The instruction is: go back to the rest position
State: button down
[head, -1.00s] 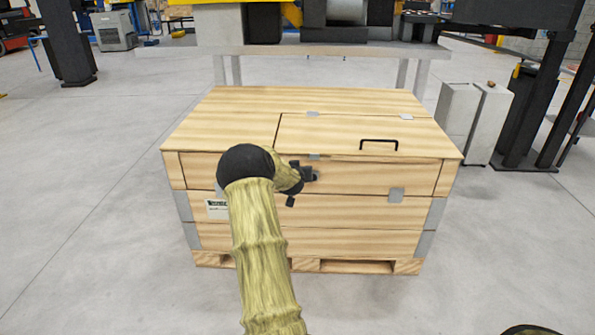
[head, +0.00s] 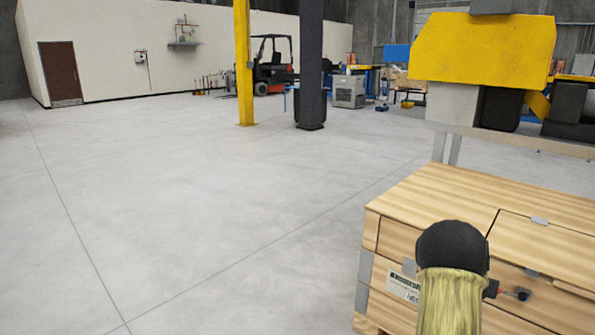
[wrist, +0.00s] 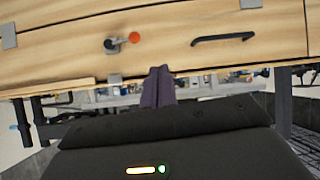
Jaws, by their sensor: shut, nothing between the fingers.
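My arm, in a yellowish sleeve with a black rounded joint, stands in front of the wooden crate (head: 450,195) at the lower right of the head view. The arm hides most of my gripper there. In the wrist view my gripper's dark fingers (wrist: 159,87) are together and empty, in front of the crate's wooden face (wrist: 60,60). A metal latch (wrist: 117,46) with an orange-red knob (wrist: 134,38) is up and left of the fingertips. A black handle (wrist: 222,39) is up and right of them. I cannot tell whether the fingers touch the wood.
A machine with a yellow cover (head: 485,48) stands behind the crate. A dark column (head: 310,65) and a yellow post (head: 242,65) stand further back, with a red forklift (head: 272,70) beyond. The grey floor (head: 190,220) left of the crate is wide and clear.

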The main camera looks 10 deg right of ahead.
jog(key=s+a+r+n+y, duration=0.2)
jog(key=a+n+y, duration=0.3)
jog(key=a, duration=2.2)
jog(key=s+a+n+g+y, duration=0.4)
jog(key=s+a, duration=1.3)
jog(key=a, duration=0.4)
jog(key=w+r+p+v, duration=0.1)
jog(key=w+p+v, duration=0.2)
jog(key=p+v, duration=1.1)
jog(key=w+p+v, duration=0.4)
jog(key=p+v, duration=1)
jog(key=p, duration=0.1)
jog(key=shift+s+r+n, duration=0.3)
jog(key=shift+r, duration=0.25)
jog(key=shift+d, duration=0.15)
